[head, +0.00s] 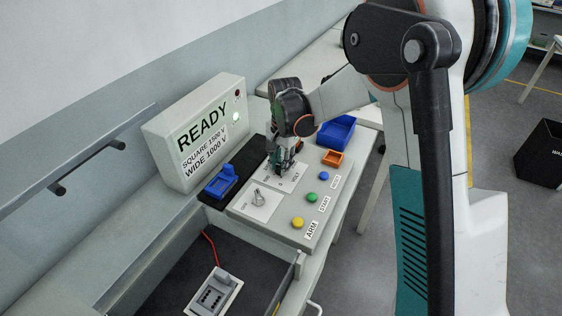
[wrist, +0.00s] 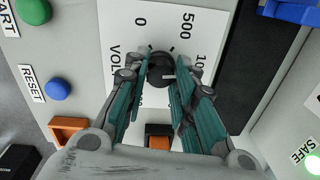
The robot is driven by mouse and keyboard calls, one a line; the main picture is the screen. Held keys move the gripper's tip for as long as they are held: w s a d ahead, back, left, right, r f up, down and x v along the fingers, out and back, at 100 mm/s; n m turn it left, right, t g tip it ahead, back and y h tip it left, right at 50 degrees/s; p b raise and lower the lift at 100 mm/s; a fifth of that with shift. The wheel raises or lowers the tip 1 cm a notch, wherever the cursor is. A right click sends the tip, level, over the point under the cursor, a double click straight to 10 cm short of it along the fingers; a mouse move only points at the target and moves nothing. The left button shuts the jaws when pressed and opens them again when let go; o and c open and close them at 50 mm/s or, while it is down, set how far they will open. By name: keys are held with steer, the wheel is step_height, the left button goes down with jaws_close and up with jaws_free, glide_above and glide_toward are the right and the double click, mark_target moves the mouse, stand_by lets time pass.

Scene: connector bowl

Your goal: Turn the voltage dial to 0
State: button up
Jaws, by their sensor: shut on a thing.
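The voltage dial (wrist: 158,69) is a round black knob on a white plate (wrist: 128,18) with printed marks: 0 at upper left, 500 at upper right, and a label starting with 10 at the right edge. A short pale line on the knob points roughly right in the wrist view, away from the 0. My gripper (wrist: 163,77) has its two fingers closed on either side of the dial. In the head view my gripper (head: 284,168) points down onto the panel and hides most of the dial.
A second knob (head: 258,198) sits left of my gripper. Yellow (head: 298,222), green (head: 312,197) and blue (head: 324,176) buttons line the panel's front. An orange tray (head: 332,158) and a blue bin (head: 336,133) are beyond. The display box (head: 198,130) reads READY.

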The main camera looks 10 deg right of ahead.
steer(key=n, duration=0.5)
steer(key=shift+n, duration=0.3)
steer(key=n, duration=0.5)
steer(key=shift+w+g+p, duration=0.1)
steer(key=shift+g+p, duration=0.2)
steer(key=n, duration=0.5)
steer(key=shift+n, duration=0.4)
steer(key=n, duration=0.5)
steer(key=shift+n, duration=0.7)
steer(key=o, duration=1.1)
steer(key=shift+a, duration=0.1)
steer(key=shift+c, duration=0.2)
steer(key=shift+r, duration=0.1)
